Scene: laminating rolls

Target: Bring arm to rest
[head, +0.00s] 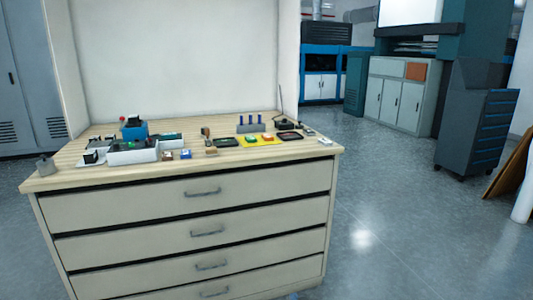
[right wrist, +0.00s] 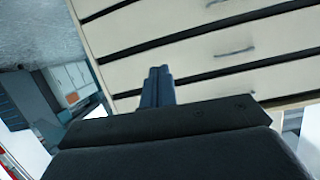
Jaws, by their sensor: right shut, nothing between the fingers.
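My right gripper (right wrist: 159,72) shows in the right wrist view with its two blue-grey fingers together and nothing between them. It hangs in front of the drawer cabinet (right wrist: 185,47), apart from the tabletop items as far as I can see. In the head view only a small blue tip, probably of this gripper (head: 292,296), shows at the bottom edge. The cabinet (head: 190,237) also stands in the middle of the head view with its drawers shut. My left gripper is in neither view.
The wooden top (head: 250,163) carries a white tray (head: 132,156), a blue device (head: 134,132), a yellow mat (head: 259,141), a rack with blue pegs (head: 250,126) and small parts. A dark tool cart (head: 478,130) stands at right. Open floor (head: 400,220) lies right of the cabinet.

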